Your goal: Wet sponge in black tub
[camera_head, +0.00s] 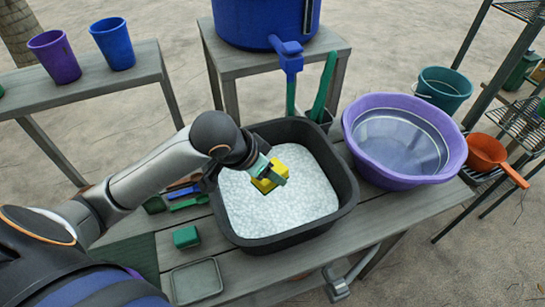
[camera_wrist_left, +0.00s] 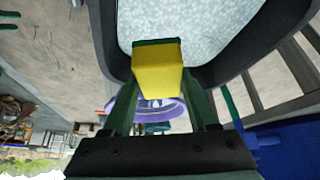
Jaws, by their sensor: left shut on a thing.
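The black tub (camera_head: 349,203) stands on the wooden table and holds a pale, speckled, whitish fill (camera_head: 265,215). My left gripper (camera_head: 270,178) is shut on the yellow and green sponge (camera_head: 284,163) over the tub. In the left wrist view the yellow sponge (camera_wrist_left: 157,72) sits between the two fingers, with the tub's fill behind it. The head view does not show clearly whether the sponge touches the fill. My right gripper is not in view.
A purple basin (camera_head: 455,150) stands right of the tub. A green block (camera_head: 186,237) and a grey-green tray (camera_head: 196,281) lie on the table (camera_head: 243,287) left of the tub. A blue barrel (camera_head: 262,22) with a tap (camera_head: 289,58) is behind. An orange scoop (camera_head: 487,152) is at right.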

